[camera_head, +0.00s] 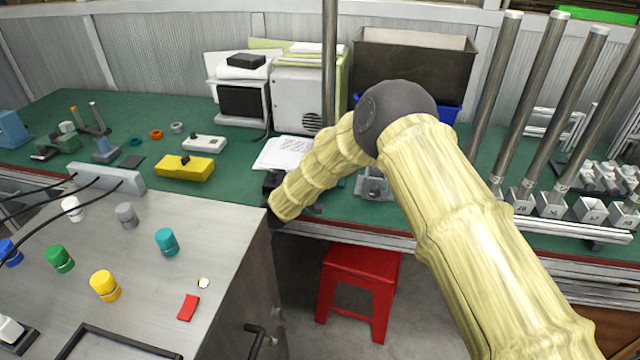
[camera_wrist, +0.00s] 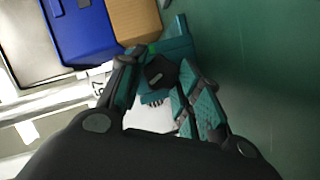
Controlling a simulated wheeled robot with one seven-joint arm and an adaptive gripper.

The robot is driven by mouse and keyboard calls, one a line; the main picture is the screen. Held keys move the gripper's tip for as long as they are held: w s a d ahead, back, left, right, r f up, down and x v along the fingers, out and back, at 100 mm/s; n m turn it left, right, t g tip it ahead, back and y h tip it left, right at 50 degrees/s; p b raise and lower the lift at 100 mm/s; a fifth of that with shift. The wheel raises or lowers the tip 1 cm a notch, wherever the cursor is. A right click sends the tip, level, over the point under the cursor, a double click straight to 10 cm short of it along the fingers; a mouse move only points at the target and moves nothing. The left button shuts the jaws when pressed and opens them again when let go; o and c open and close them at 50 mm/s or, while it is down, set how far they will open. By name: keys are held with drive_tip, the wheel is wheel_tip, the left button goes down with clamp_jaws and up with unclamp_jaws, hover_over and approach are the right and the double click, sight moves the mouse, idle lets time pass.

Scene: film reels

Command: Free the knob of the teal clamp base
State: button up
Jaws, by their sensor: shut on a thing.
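The teal clamp base (camera_wrist: 176,46) shows at the top middle of the wrist view, beside a tan block. Its dark, faceted knob (camera_wrist: 160,73) stands between the two fingers of my gripper (camera_wrist: 156,66). The fingers are closed in on the knob, one on each side, with teal pads showing on their inner faces. The wrist body covers the lower part of this view. In the head view my arm crosses the bench, and I cannot make out the fingers, the knob or this base there.
A blue bin (camera_wrist: 82,28) lies close to the gripper in the wrist view. Green bench surface (camera_wrist: 265,70) is clear on the right. In the head view, steel posts (camera_head: 535,110) stand right of my arm, and a red stool (camera_head: 358,275) stands below the bench edge.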

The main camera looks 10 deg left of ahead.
idle(0.4)
drive_tip(key=o, duration=1)
drive_tip(key=shift+o, duration=0.2)
wheel_tip(320, 180, up, 10)
